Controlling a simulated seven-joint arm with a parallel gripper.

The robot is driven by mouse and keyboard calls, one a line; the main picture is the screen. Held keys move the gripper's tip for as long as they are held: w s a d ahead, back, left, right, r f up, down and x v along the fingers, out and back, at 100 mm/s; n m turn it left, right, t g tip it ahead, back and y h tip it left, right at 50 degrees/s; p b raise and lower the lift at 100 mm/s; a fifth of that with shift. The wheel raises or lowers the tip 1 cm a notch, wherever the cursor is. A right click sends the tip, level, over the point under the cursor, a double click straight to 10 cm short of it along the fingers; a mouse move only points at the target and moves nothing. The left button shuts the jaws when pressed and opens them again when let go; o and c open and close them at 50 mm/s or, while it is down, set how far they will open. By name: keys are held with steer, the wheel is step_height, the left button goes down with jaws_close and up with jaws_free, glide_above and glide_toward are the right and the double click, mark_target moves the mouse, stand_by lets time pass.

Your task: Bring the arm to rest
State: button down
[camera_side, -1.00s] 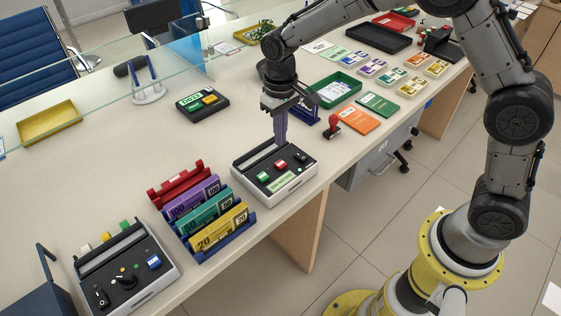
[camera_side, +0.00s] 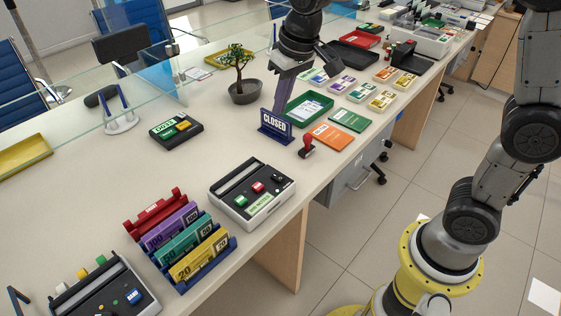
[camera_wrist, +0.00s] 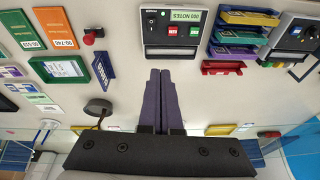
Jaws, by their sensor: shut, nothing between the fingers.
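My gripper (camera_side: 279,108) is raised over the counter (camera_side: 225,140), with its purple-grey fingers pointing down. In the side view its tips appear just above the blue CLOSED sign (camera_side: 274,127); the exact height is hard to tell. In the wrist view the fingers (camera_wrist: 160,73) lie side by side, shut, with nothing between them. The note-counting machine (camera_side: 252,193) stands apart from the fingers, and it also shows in the wrist view (camera_wrist: 172,32).
Potted tree (camera_side: 243,90), red-handled stamp (camera_side: 307,146) and green tray (camera_side: 305,109) are near my gripper. Banknote rack (camera_side: 190,240) is at the front left. A glass screen (camera_side: 150,70) runs along the back. Bare counter lies between the key box (camera_side: 176,128) and the machine.

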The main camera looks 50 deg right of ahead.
steer(key=s+d+r+t, duration=0.1)
steer(key=s+d+r, duration=0.1)
steer(key=s+r, duration=0.35)
steer(key=s+d+f, duration=0.1)
steer(key=s+f, duration=0.1)
steer(key=s, duration=0.7)
steer(key=s+d+f+t, duration=0.1)
steer(key=s+d+f, duration=0.1)
steer(key=s, duration=0.6)
steer(key=shift+s+f+n+t, duration=0.3)
steer(key=shift+s+f, duration=0.1)
steer(key=shift+f, duration=0.3)
